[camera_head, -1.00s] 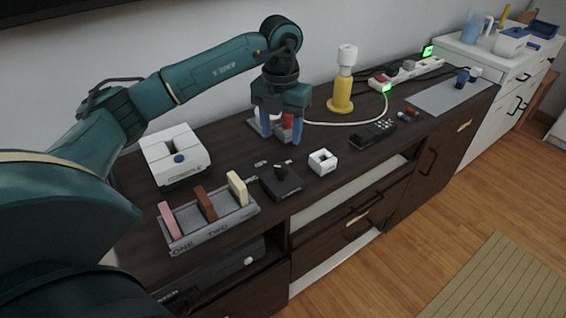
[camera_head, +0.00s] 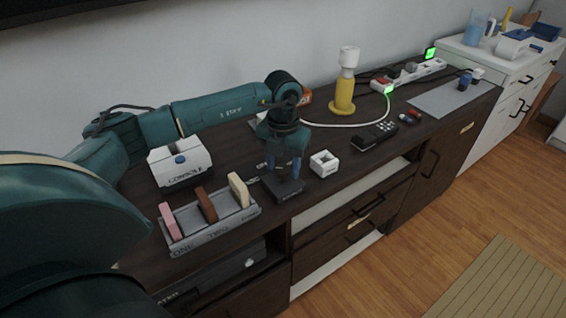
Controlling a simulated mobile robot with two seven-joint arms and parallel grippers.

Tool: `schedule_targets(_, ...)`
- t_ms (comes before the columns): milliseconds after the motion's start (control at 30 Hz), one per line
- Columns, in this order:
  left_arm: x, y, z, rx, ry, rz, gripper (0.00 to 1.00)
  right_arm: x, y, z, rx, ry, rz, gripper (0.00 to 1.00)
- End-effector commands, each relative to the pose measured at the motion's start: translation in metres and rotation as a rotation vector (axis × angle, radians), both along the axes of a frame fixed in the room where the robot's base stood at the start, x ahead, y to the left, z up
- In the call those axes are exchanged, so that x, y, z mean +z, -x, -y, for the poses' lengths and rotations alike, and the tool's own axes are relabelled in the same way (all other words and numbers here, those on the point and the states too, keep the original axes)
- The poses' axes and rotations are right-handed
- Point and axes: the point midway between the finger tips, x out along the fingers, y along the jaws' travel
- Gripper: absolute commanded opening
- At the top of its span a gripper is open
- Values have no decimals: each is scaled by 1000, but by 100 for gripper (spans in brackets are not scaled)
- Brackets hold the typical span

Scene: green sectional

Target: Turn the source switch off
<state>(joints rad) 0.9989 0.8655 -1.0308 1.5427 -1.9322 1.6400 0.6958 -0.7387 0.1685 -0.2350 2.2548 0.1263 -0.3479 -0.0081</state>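A low black box (camera_head: 292,192) stands near the front edge of the dark cabinet top. It carried a small black lever in the earlier view. It looks like the source switch, but I cannot read its label. My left gripper (camera_head: 289,170) points down right over this box, its blue fingertips at the lever. The gripper hides the lever, so I cannot tell its position or whether the fingers touch it. The spread of the fingers is also unclear. My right gripper is not in view.
A white console box (camera_head: 180,167) and a grey tray (camera_head: 215,231) with pink, brown and cream slabs stand left of the switch. A small white holder (camera_head: 323,164) is close on its right. Behind are a black remote (camera_head: 374,136), a yellow-and-white stand (camera_head: 345,90) and a power strip (camera_head: 420,72).

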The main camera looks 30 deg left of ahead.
Motion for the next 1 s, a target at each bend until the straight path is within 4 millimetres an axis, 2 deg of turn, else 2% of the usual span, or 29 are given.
schedule_targets(33, 0, 0, 0, 0, 0, 0, 45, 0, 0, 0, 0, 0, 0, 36)
schedule_targets(467, 1, 0, 0, 0, 0, 0, 11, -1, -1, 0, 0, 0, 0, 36)
schedule_targets(767, 1, 0, 0, -46, 0, 1, 11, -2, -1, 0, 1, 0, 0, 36)
schedule_targets(1000, 1, -1, 0, -192, 0, 2, 11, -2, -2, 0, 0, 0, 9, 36)
